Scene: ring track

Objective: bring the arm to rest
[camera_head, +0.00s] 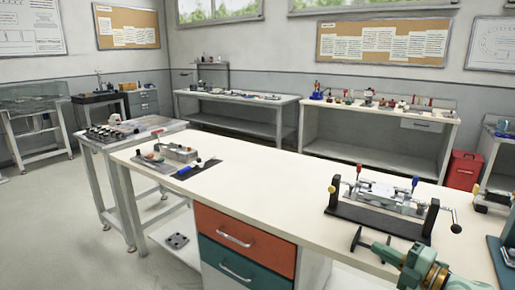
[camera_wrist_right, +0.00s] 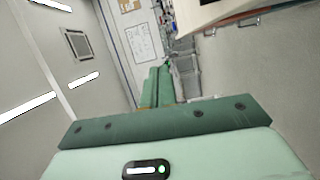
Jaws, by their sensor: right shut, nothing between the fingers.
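My right arm, green with a gold ring, enters the head view at the lower right. Its dark, narrow right gripper (camera_head: 358,239) appears over the front edge of the long bench, in front of the crank fixture, with nothing held. In the right wrist view my right gripper (camera_wrist_right: 157,88) shows two green fingers lying together, shut and empty, pointing along the room. Nothing touches the fingers there. My left gripper is not in either view.
The long pale bench (camera_head: 270,170) carries a crank fixture (camera_head: 385,195) with black end stands at right and small tools on a dark mat at left. Orange (camera_head: 245,238) and teal drawers sit below. Open floor (camera_head: 60,220) lies left. A red bin (camera_head: 463,170) stands behind.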

